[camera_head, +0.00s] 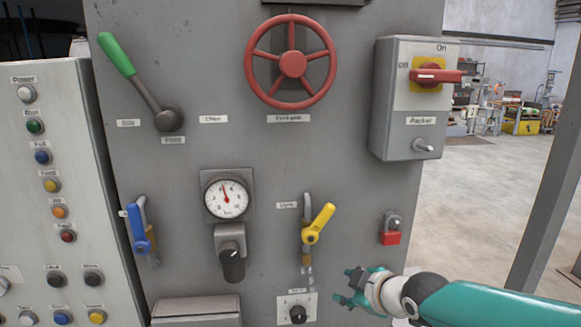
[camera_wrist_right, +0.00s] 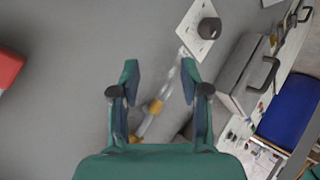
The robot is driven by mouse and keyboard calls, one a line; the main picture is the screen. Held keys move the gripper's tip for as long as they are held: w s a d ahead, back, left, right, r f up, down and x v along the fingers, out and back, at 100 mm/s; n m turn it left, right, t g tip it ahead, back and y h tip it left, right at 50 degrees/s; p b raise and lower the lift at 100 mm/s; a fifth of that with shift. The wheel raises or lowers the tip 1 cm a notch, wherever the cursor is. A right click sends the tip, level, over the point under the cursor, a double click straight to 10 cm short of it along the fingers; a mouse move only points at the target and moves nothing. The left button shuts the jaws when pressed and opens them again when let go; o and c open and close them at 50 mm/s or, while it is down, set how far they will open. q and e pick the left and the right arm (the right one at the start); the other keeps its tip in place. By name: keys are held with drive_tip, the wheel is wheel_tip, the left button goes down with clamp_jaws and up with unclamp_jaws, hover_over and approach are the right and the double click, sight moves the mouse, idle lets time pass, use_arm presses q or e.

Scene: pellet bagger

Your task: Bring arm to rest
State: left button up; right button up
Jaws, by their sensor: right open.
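My right gripper (camera_head: 352,288) is in front of the lower right of the grey machine panel (camera_head: 365,200). Its teal arm comes in from the right edge. In the right wrist view its two fingers (camera_wrist_right: 160,78) are spread apart with nothing between them, and a pipe with yellow fittings shows behind them. The gripper is below the yellow valve lever (camera_head: 320,222) and right of a small black knob (camera_head: 298,314), apart from both as far as I can tell. My left gripper is not in view.
The panel carries a red handwheel (camera_head: 293,64), a green-handled lever (camera_head: 117,55), a gauge (camera_head: 226,198), a blue valve lever (camera_head: 137,230) and a red padlock (camera_head: 390,236). A switch box (camera_head: 395,140) juts out at the upper right. Open floor (camera_head: 480,190) lies right of the panel.

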drive_tip(key=s+f+m+g, duration=0.2)
drive_tip(key=s+f+m, duration=0.25)
drive_tip(key=f, duration=0.85)
drive_tip(key=s+f+m+g, duration=0.3)
drive_tip(key=s+f, duration=0.2)
drive_tip(key=f, duration=0.8)
drive_tip(key=s+f+m+g, duration=0.2)
drive_tip(key=s+f+m, duration=0.2)
drive_tip(key=s+f, duration=0.3)
drive_tip(key=s+f+m+g, duration=0.2)
drive_tip(key=s+f+m, duration=0.2)
drive_tip(key=s+f, duration=0.3)
drive_tip(key=s, duration=0.5)
drive_tip(key=shift+s+d, duration=0.2)
drive_tip(key=shift+s, duration=0.1)
